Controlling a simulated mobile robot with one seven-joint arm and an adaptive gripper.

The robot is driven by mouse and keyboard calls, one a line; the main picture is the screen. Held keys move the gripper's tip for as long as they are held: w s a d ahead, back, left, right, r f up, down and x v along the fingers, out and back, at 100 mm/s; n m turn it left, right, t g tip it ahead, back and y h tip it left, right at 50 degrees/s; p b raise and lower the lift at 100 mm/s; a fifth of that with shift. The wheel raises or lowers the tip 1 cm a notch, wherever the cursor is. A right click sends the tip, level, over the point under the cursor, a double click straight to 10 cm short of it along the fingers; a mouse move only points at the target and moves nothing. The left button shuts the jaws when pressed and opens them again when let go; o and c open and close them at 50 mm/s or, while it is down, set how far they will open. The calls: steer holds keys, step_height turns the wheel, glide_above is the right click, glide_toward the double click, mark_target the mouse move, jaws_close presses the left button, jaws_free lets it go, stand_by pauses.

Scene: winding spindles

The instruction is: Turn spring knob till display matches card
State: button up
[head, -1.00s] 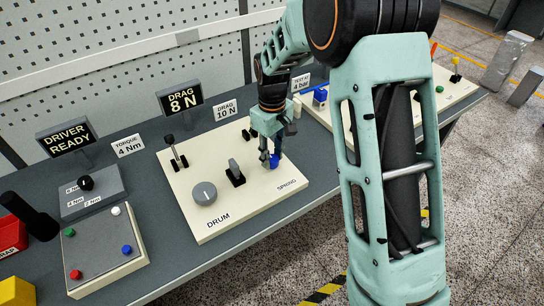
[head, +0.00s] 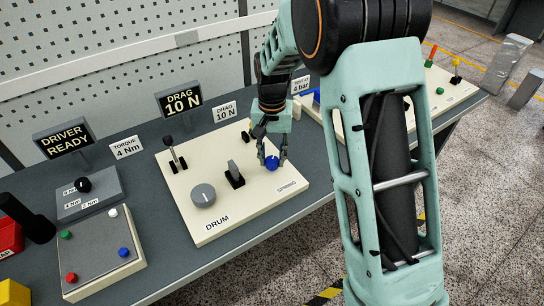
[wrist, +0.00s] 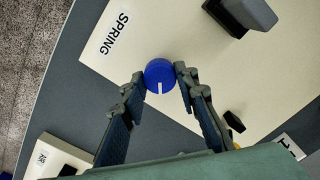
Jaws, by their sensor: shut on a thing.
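The blue spring knob (head: 272,163) sits on the cream panel (head: 215,228) beside the "SPRING" label. In the wrist view the knob (wrist: 160,76) has a white mark pointing toward the bottom of the picture. My gripper (head: 272,158) is around the knob, and its fingers (wrist: 159,80) close on it from both sides. The drag display (head: 180,100) reads "DRAG 10 N". The card (head: 224,112) beside it also reads "DRAG 10 N".
On the same panel are a grey drum knob (head: 203,196), a dark grey lever (head: 235,173) and a black-knobbed lever (head: 172,150). A driver unit (head: 91,195) and a button box (head: 98,255) stand at left. My arm covers the right-hand panel partly.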

mark_target(272, 160)
steer(key=shift+m, duration=0.8)
steer(key=o, duration=1.1)
steer(key=shift+o, duration=0.2)
step_height(272, 160, up, 12)
